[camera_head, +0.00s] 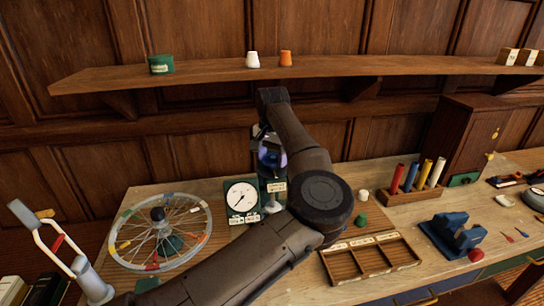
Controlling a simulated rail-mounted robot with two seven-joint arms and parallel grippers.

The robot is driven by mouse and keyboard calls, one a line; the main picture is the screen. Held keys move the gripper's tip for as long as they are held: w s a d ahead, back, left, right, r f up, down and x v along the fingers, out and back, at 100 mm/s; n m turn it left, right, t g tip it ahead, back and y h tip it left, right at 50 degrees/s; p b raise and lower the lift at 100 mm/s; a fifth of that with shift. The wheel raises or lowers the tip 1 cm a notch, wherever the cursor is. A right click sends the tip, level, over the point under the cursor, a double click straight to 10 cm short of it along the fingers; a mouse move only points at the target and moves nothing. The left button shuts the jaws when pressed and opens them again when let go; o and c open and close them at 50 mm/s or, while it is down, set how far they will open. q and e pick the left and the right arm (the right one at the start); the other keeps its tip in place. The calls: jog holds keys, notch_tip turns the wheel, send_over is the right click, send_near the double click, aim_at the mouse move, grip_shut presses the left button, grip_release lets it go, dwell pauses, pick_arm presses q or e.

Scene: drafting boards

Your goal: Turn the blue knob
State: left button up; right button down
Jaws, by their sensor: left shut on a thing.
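The blue knob (273,158) sits at the middle of the workbench, on top of a dark green stand (274,186) with a small pale label. My left gripper (266,150) reaches down to it from above and is shut on it; the wrist and forearm hide much of the fingers and the knob's right side. A square dial gauge (241,199) with a white face and a black needle stands just left of the stand. My right gripper is not in view.
A spoked wheel (158,232) lies left of the gauge. An open wooden tray (369,258), a blue clamp-like block (452,235) and a rack of coloured rods (413,192) stand to the right. A wooden shelf (330,65) runs along the wall above.

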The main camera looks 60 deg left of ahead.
pick_arm(q)
jog(key=shift+c, duration=0.7)
jog(key=shift+m, duration=0.4)
